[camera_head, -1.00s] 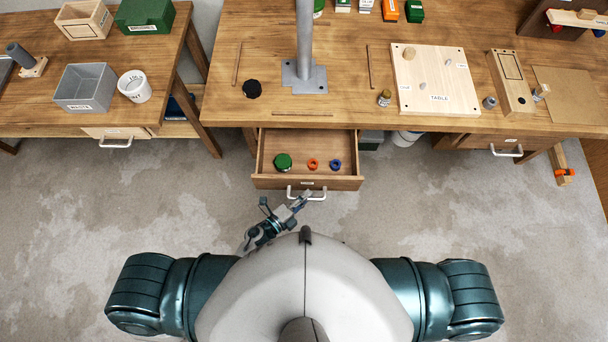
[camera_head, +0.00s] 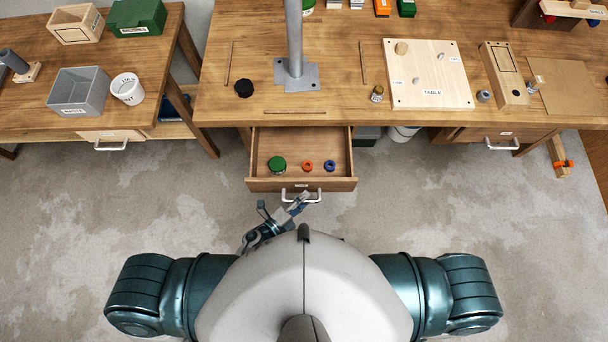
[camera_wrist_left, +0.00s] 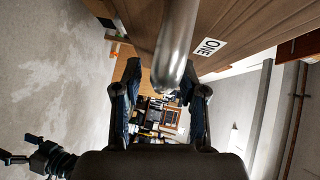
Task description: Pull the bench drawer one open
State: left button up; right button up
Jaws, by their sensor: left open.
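Drawer one (camera_head: 301,184) of the middle bench stands pulled well out. It holds a green round item (camera_head: 277,164), an orange ring (camera_head: 307,165) and a blue ring (camera_head: 330,165). Its pale handle (camera_head: 302,195) is on the front face. My left gripper (camera_head: 300,203) is at this handle. In the left wrist view the handle bar (camera_wrist_left: 175,55) reaches between the two spread fingers (camera_wrist_left: 163,95), beside the label "ONE" (camera_wrist_left: 208,47). The gripper is open; contact with the bar cannot be told. My right gripper is not in view.
Closed drawers with handles are at left (camera_head: 110,136) and right (camera_head: 502,136). The floor (camera_head: 400,200) around the open drawer is clear.

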pick_arm(q)
jog(key=v, duration=1.1)
jog(key=shift+s+a, duration=0.2)
jog(key=shift+s, duration=0.15)
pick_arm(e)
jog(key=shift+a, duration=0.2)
pick_arm(q)
jog(key=shift+a, duration=0.15)
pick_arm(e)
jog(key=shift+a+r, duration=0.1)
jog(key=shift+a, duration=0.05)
